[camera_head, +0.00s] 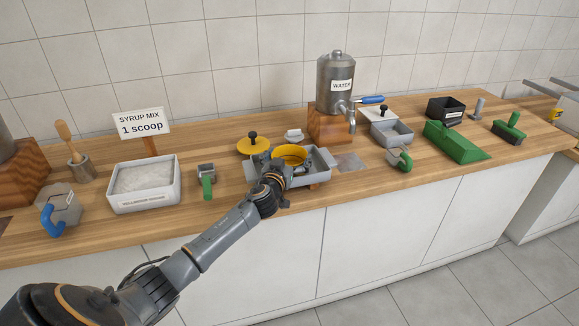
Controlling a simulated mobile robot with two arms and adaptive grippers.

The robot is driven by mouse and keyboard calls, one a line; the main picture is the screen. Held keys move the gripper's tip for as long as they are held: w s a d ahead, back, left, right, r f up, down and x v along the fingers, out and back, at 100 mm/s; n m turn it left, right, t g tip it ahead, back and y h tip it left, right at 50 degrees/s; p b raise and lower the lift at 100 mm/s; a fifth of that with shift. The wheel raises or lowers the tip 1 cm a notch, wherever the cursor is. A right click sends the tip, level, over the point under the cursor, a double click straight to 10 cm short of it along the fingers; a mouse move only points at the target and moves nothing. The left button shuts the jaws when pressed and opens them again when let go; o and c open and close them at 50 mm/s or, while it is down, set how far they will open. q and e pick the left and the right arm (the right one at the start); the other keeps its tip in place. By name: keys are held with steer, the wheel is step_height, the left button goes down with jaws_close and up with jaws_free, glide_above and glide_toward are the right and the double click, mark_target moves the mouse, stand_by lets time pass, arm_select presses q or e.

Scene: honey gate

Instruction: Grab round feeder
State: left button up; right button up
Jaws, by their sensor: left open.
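The round feeder appears to be the yellow round tub (291,151), which sits in a grey tray (320,168) near the counter's front edge. A yellow round lid (255,147) with a black knob lies on the counter just behind and left of it. My left gripper (276,172) is open at the front left of the yellow tub, over the tray's near side. It overlaps the tub's lower part in the picture, and I cannot tell if they touch. My right gripper is not in view.
A water dispenser (336,85) stands behind on a wooden block. Left are a white powder tray (144,204), a green-handled scoop (207,183) and a grey jug (62,207). Right are a grey square container (391,134), a green-handled cup (399,160) and a green dustpan (456,145).

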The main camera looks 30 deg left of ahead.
arm_select(q)
steer(key=shift+c, duration=0.4)
steer(key=c, duration=0.8)
steer(key=shift+o, duration=0.2)
